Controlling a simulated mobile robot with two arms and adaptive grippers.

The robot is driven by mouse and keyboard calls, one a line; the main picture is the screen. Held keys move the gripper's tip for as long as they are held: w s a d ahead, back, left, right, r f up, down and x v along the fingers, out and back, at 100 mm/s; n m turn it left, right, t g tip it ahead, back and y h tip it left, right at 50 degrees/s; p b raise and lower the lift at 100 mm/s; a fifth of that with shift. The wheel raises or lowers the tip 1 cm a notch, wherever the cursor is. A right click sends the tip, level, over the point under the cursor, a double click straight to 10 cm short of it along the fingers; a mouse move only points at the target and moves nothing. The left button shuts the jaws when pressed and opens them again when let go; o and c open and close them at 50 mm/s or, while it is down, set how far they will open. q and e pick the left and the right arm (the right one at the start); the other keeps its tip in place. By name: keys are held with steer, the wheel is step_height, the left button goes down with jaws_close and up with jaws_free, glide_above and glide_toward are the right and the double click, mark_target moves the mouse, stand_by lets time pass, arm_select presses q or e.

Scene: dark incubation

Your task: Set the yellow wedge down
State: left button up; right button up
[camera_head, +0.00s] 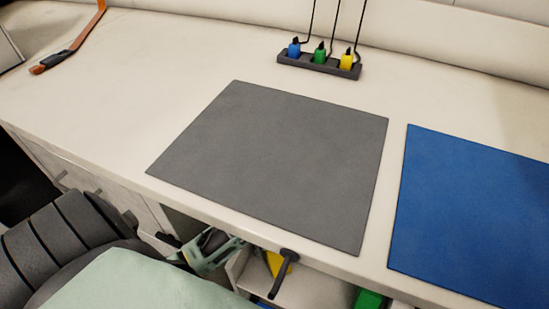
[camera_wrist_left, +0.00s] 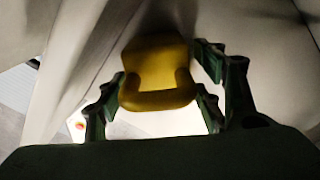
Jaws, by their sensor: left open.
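The yellow wedge (camera_head: 274,262) shows in part in the head view, in a pale open space below the counter's front edge, partly hidden by a dark bent bar. In the left wrist view the yellow wedge (camera_wrist_left: 157,72) lies between the two fingers, with a notch on its near side. My left gripper (camera_head: 218,247) is just left of it in the head view, below the counter edge. In the left wrist view the left gripper (camera_wrist_left: 160,92) is open around the wedge; contact cannot be told. My right gripper is not in view.
On the counter lie a grey mat (camera_head: 270,160) and a blue mat (camera_head: 475,215), both bare. A dark rack (camera_head: 318,66) with blue, green and yellow pieces stands behind. A green object (camera_head: 368,299) is below the counter. An orange-handled tool (camera_head: 70,50) lies back left.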

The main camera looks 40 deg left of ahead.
arm_select(q)
steer(key=shift+r, duration=0.4)
step_height(320, 180, up, 6)
steer(key=shift+p, duration=1)
steer(key=shift+r, duration=0.5)
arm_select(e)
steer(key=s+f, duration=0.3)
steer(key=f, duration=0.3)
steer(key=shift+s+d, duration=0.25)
arm_select(q)
steer(key=shift+d, duration=0.1)
